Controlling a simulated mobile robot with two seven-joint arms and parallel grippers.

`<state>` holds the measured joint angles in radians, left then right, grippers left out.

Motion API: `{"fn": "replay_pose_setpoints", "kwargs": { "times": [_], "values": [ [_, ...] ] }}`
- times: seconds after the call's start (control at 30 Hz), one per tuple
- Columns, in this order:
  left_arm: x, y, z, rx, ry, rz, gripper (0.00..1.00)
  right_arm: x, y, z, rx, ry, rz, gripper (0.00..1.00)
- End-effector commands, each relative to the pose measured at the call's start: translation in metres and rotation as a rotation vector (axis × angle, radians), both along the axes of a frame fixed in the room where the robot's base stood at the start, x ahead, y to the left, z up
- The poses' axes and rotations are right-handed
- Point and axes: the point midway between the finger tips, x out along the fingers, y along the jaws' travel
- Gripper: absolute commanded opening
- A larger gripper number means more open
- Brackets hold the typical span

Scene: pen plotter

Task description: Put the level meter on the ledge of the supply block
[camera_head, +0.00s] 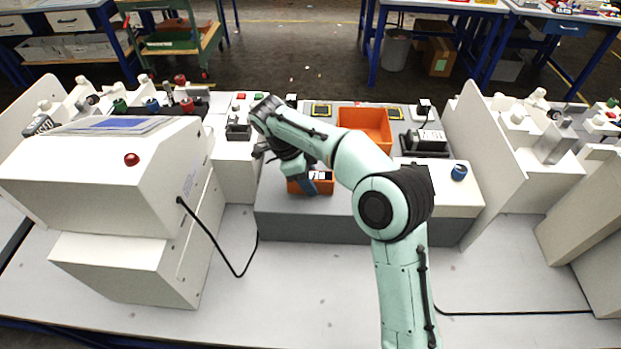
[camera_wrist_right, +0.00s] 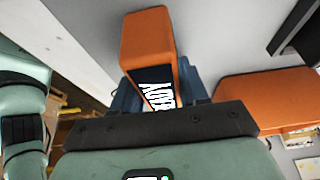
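A small orange box with a dark face and white lettering, which I take for the level meter (camera_head: 327,187), is at the front edge of a grey block. It also shows in the right wrist view (camera_wrist_right: 147,35). My right gripper (camera_head: 309,180) reaches down over it. Its blue fingers lie along both sides of the box, with no clear gap, so it looks shut on it. I cannot tell if the box rests or is lifted. The white block with a blue knob (camera_head: 440,184) at the right may be the supply block; its ledge is not clear. My left gripper is not in view.
A larger orange tray (camera_head: 365,118) stands behind the held box. A black device (camera_head: 428,140) sits to its right. A big white machine (camera_head: 130,185) stands at left with a black cable. A white upright panel (camera_head: 482,140) borders the right. The front table (camera_head: 300,290) is mostly clear.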

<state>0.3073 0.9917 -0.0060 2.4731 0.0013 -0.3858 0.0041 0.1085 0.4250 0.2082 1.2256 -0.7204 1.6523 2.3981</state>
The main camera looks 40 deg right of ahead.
Motion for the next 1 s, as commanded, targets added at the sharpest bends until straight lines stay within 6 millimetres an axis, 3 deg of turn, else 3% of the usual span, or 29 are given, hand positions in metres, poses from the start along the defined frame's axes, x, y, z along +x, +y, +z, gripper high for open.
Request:
{"fn": "replay_pose_setpoints", "kwargs": {
  "times": [0.03, 0.07, 0.47, 1.0],
  "values": [
    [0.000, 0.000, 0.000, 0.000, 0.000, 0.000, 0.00, 0.000, 0.000, -0.001, 0.000, 0.001, 0.000, 0.59],
    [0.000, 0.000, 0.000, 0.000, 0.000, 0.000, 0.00, 0.000, 0.000, -0.001, 0.000, 0.001, 0.000, 0.68],
    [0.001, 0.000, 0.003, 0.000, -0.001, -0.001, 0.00, 0.002, 0.001, 0.007, 0.000, -0.001, 0.000, 0.68],
    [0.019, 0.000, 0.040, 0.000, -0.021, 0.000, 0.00, 0.028, 0.031, 0.102, 0.000, -0.001, 0.001, 0.68]
  ]
}}
